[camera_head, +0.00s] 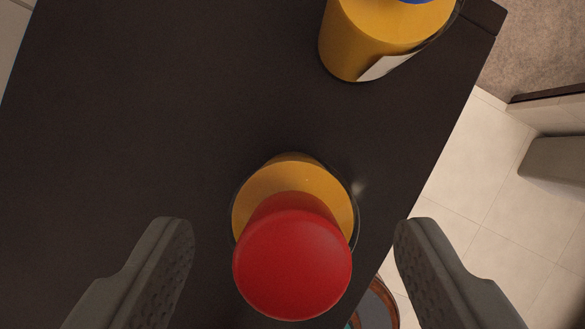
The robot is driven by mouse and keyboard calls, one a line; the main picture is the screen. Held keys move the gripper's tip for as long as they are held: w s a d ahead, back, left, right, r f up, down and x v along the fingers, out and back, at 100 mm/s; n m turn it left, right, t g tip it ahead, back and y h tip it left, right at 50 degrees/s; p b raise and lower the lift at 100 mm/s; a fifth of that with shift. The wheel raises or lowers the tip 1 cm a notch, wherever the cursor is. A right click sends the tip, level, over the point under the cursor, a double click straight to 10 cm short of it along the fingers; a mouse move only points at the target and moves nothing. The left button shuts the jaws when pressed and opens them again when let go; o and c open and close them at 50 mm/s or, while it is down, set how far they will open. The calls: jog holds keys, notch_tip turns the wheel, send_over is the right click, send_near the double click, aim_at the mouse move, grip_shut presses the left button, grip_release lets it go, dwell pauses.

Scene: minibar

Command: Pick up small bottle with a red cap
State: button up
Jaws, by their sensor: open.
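The small bottle with a red cap (292,265) stands upright on a dark counter (170,110), seen from almost straight above. Its orange body (285,180) shows behind the cap. My gripper (293,240) is open, with one finger to the left of the bottle and one to the right. There is a visible gap between each finger and the bottle, and neither appears to touch it. The lower part of the bottle is hidden beneath the cap.
A second orange bottle (365,35) with a blue cap stands at the top, partly cut off. The counter's right edge runs close by the red-capped bottle, with pale floor tiles (480,210) below. A round brown-rimmed object (381,300) shows at the bottom. The counter's left is clear.

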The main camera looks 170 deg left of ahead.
jog(key=x, duration=0.4)
jog(key=shift+f, duration=0.2)
jog(key=shift+c, duration=0.5)
jog(key=c, duration=1.1)
jog(key=shift+r, duration=0.1)
